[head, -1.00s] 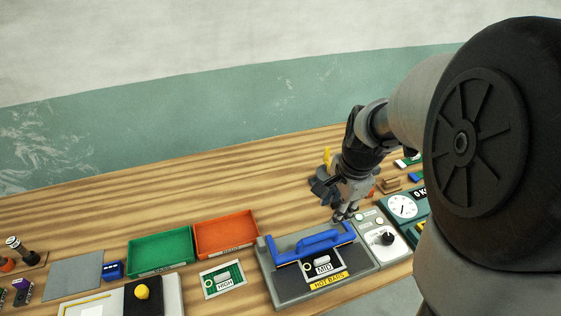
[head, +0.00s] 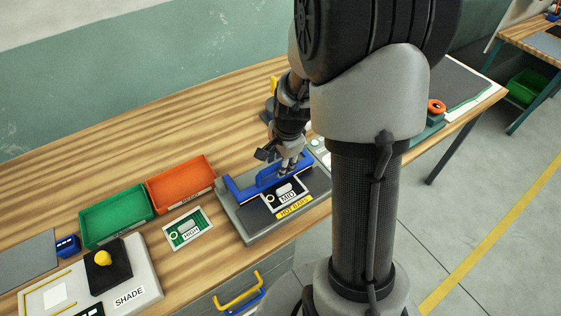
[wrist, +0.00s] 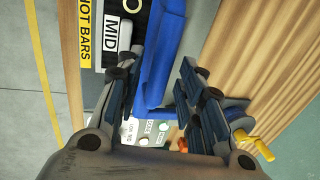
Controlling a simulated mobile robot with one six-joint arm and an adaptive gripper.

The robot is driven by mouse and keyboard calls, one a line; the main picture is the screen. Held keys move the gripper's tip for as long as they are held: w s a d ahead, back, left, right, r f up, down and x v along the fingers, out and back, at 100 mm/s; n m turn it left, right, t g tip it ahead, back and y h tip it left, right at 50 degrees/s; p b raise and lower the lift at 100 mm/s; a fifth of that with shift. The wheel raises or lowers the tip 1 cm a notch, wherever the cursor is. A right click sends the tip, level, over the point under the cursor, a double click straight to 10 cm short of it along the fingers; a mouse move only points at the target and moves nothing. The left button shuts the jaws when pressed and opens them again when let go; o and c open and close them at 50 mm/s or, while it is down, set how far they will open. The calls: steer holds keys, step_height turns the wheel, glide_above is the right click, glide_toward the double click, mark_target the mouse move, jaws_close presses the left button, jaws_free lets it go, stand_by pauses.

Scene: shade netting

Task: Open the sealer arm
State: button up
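The sealer (head: 234,222) is a grey unit with a dark plate, a MID card and a yellow HOT BARS label. Its blue sealer arm (head: 243,190) lies low across the unit in the head view. My gripper (head: 287,165) is over the right part of the blue arm and hides some of it. In the wrist view the blue sealer arm (wrist: 158,75) runs between the two spread fingers of my gripper (wrist: 160,58). The left finger looks close to the blue bar, and a gap shows on the right. I cannot tell whether either touches.
An orange tray (head: 181,184) and a green tray (head: 116,215) stand left of the sealer. A HIGH card (head: 187,229) lies in front of the orange tray. A control panel (wrist: 148,132) is close to my fingers. The wooden bench behind the sealer is mostly clear.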

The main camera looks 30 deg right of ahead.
steer(key=shift+c, duration=0.5)
jaws_close()
